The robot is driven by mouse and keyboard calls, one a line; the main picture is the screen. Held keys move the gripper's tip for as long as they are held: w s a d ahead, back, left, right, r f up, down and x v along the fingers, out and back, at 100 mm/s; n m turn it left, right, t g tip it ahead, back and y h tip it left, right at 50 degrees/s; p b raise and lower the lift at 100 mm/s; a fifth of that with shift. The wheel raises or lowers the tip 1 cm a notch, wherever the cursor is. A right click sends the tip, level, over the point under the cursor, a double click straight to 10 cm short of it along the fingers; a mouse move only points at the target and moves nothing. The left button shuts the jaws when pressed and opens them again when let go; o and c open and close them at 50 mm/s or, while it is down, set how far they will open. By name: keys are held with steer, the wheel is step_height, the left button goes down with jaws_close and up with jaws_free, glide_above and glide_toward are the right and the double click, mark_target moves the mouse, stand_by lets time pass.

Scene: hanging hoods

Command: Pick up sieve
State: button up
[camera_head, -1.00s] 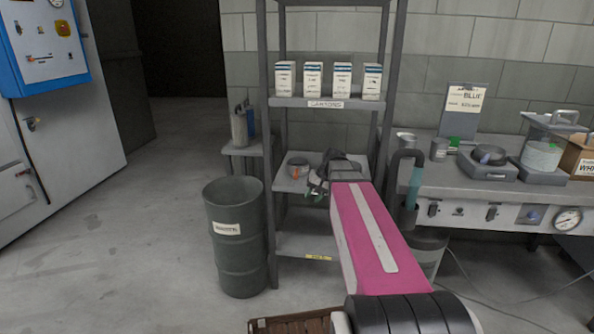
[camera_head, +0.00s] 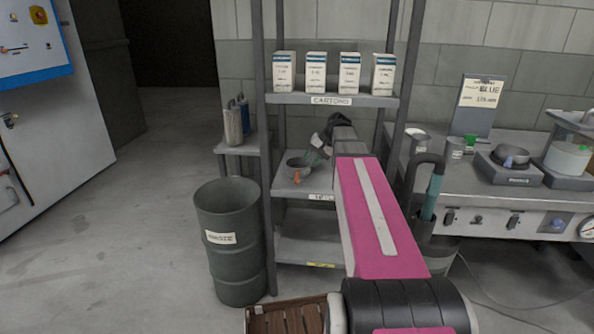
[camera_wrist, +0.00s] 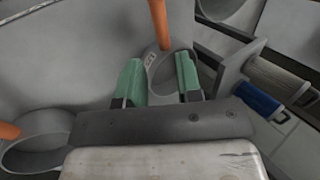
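A grey round bowl-like piece with an orange handle, which looks like the sieve (camera_head: 299,164), sits on the middle shelf in the head view. In the wrist view, a grey ring with an orange handle (camera_wrist: 157,22) shows between and beyond my fingers. A second grey round piece with an orange handle (camera_wrist: 42,138) lies at the lower left there. I cannot tell which of these is the sieve. My gripper (camera_head: 316,153) is just above and right of the bowl in the head view. Its green fingers (camera_wrist: 160,84) are apart, with nothing visibly clamped.
The cartons shelf (camera_head: 375,100) with several white cartons is above my gripper. Rack posts (camera_head: 262,130) stand on both sides. A waste drum (camera_head: 232,265) stands at left. Two canisters (camera_head: 232,126) stand on a side ledge. A workbench (camera_head: 470,190) is at right.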

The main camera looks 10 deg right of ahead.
mark_target(298, 174)
steer(key=x, duration=1)
steer(key=shift+w, duration=0.25)
jaws_close()
